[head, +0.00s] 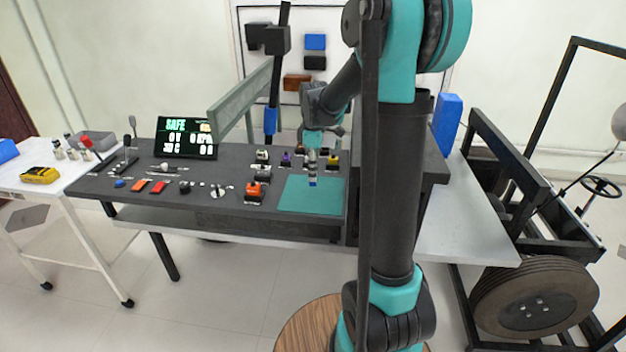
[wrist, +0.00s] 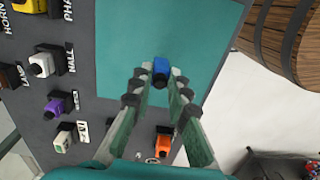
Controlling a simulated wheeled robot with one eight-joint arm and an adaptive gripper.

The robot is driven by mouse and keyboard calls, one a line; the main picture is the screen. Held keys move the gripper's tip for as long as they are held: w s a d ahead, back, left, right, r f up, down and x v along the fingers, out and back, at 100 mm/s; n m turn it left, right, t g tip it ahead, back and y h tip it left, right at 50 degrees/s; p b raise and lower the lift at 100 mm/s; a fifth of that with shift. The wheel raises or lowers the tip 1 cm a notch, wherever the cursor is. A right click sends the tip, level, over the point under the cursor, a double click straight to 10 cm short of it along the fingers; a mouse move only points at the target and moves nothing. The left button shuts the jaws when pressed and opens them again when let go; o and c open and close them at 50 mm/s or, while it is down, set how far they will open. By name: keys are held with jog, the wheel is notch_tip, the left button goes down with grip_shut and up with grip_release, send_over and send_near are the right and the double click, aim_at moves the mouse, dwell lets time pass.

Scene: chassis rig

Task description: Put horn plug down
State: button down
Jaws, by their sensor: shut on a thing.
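The horn plug (wrist: 161,72) is a small blue plug with a dark end. My gripper (wrist: 159,84) is shut on it, with the plug between the fingertips. In the head view the plug (head: 312,183) shows as a small blue spot below my gripper (head: 312,172). It is over the teal mat (head: 296,199) on the dark bench. I cannot tell whether the plug touches the mat. No label on the plug can be read.
A yellow plug (head: 332,161), a purple plug (wrist: 58,103), a white plug (wrist: 42,65) and an orange plug (head: 255,192) stand in sockets around the mat. A display (head: 187,137) reads SAFE. Most of the mat is bare.

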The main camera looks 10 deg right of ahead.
aim_at(313, 185)
jog(key=shift+f, duration=1.55)
jog(key=c, duration=1.5)
grip_release()
jog(key=shift+f, duration=0.1)
jog(key=shift+o, duration=0.2)
